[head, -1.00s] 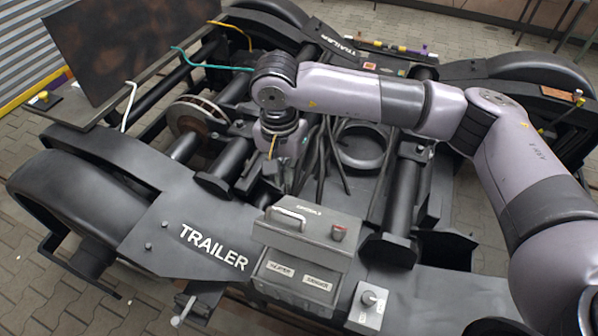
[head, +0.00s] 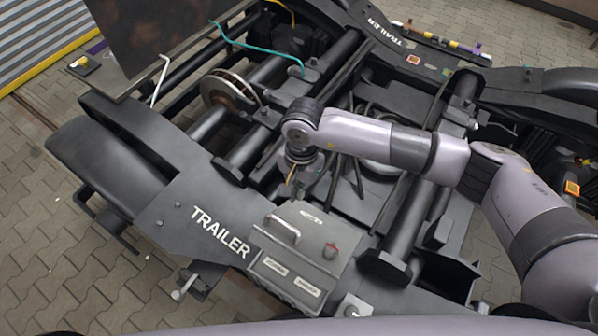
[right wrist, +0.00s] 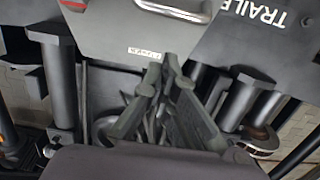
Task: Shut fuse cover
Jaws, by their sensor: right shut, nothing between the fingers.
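The grey fuse box sits on the near side of the bogie frame. I cannot tell whether the cover is fully down. My right gripper (head: 287,192) points down just behind the box, shut and empty, partly hidden by its own wrist. In the right wrist view its fingers (right wrist: 168,65) reach close to the labelled edge of the cover (right wrist: 130,32); contact is unclear. My left gripper is not in view.
A small switch box (head: 352,305) stands right of the fuse box. Dark hoses and tubes (head: 375,170) lie behind my right gripper. A teal cable (head: 255,47) and a brake disc (head: 228,90) are farther back. My lilac arm surface crosses the bottom edge.

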